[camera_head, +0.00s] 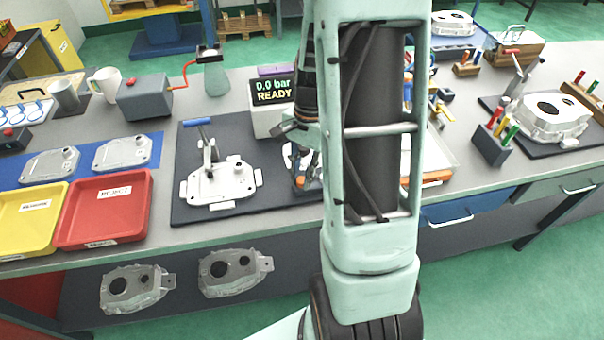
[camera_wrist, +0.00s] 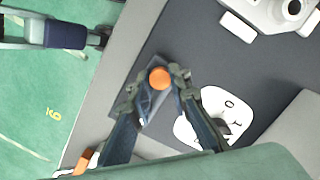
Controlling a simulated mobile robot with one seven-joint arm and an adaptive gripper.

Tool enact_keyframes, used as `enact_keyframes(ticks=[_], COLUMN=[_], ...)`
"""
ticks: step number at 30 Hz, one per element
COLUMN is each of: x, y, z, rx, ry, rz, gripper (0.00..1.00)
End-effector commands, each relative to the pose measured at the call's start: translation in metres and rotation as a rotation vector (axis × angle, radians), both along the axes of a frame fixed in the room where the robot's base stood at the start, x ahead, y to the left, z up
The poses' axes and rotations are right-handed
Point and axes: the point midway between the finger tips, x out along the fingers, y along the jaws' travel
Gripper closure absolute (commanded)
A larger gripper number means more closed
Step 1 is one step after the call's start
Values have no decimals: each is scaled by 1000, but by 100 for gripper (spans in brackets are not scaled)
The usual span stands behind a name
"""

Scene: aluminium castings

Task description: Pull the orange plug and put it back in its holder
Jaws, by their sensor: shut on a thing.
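The orange plug (camera_wrist: 160,78) shows its round top between the fingertips of my gripper (camera_wrist: 157,82) in the wrist view. My gripper is shut on it. A dark grey block (camera_wrist: 153,64) lies directly beneath the plug and looks like its holder; I cannot tell whether the plug sits in it or is clear of it. In the head view my gripper (camera_head: 306,167) is low over the dark mat, with a bit of orange at its tips. My arm hides much of this spot. A white plate with small holes (camera_wrist: 228,104) lies beside the right finger.
A clamped casting (camera_head: 232,184) stands left on the dark mat (camera_head: 190,150). A display (camera_head: 273,92) reading "0.0 bar READY" stands behind. Red (camera_head: 150,205) and yellow (camera_head: 22,235) trays are at left. A dark block with coloured handles (camera_head: 490,147) stands right of my arm.

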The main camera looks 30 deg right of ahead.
Motion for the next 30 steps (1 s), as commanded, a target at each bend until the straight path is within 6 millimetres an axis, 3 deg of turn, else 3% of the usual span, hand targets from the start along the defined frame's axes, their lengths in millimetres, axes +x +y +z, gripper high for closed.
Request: enact_keyframes(ticks=[6,17,30], x=[0,2,8], y=[0,-1,-12], z=[0,6,90], rx=[0,-2,-2], ry=[0,-3,-6], rz=[0,1,0], gripper=[62,62,62])
